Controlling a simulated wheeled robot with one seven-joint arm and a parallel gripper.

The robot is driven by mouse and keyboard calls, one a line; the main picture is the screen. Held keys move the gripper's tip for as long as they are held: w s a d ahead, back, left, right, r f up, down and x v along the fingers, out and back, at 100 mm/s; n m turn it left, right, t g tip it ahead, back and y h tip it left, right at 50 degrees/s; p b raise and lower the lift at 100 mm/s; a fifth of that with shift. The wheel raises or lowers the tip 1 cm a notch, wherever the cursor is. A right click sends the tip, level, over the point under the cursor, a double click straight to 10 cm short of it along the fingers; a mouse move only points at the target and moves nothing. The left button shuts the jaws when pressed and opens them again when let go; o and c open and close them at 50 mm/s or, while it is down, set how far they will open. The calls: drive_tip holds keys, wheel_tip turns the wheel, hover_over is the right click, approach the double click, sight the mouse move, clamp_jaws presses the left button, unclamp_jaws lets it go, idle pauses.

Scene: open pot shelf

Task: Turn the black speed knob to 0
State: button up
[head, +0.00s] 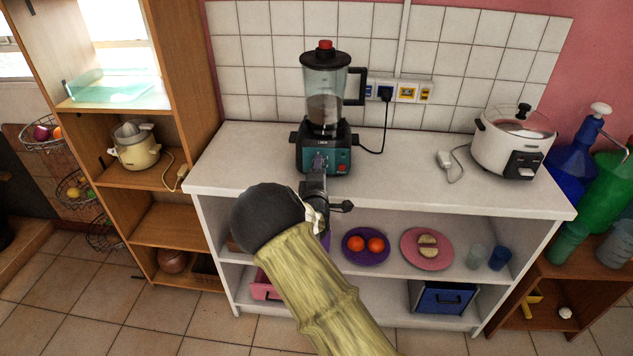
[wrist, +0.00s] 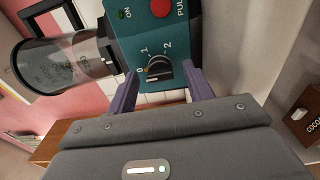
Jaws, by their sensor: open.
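The blender (head: 325,110) stands upright on the white counter, with a teal base and a clear jar holding dark contents. Its black speed knob (wrist: 159,70) is on the teal front panel in the wrist view, among the printed marks 0, 1 and 2. Which mark it points at is hard to tell. My gripper (wrist: 165,76) is open, its two purple fingers on either side of the knob, close to the panel. Contact with the knob cannot be made out.
A red button (wrist: 161,7) marked PULSE and a green ON light (wrist: 124,14) are near the knob. A white rice cooker (head: 513,141) stands at the counter's right, with a small white device (head: 444,160) beside it. The counter (head: 240,160) is clear left of the blender.

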drive_tip(key=s, duration=1.7)
drive_tip(key=shift+s+b, duration=0.15)
drive_tip(key=shift+b, duration=0.3)
drive_tip(key=s+d+f+m+g, duration=0.3)
drive_tip(key=d+f+m+g, duration=0.2)
drive_tip(key=d+m+g, duration=0.45)
drive_tip(key=s+d+r+m+g, duration=0.25)
drive_tip(key=s+d+m, duration=0.2)
drive_tip(key=s, duration=0.35)
drive_tip(key=s+d+r+m+g, duration=0.2)
drive_tip(key=s+d+m+g, duration=0.15)
drive_tip(key=s+d, duration=0.35)
drive_tip(key=w+p+v, duration=0.1)
drive_tip(key=p+v, duration=1.3)
drive_tip(key=shift+w+a+r+m, duration=0.25)
drive_tip(key=shift+r+m, duration=0.1)
drive_tip(key=shift+r, duration=0.05)
drive_tip(key=shift+c, duration=0.2)
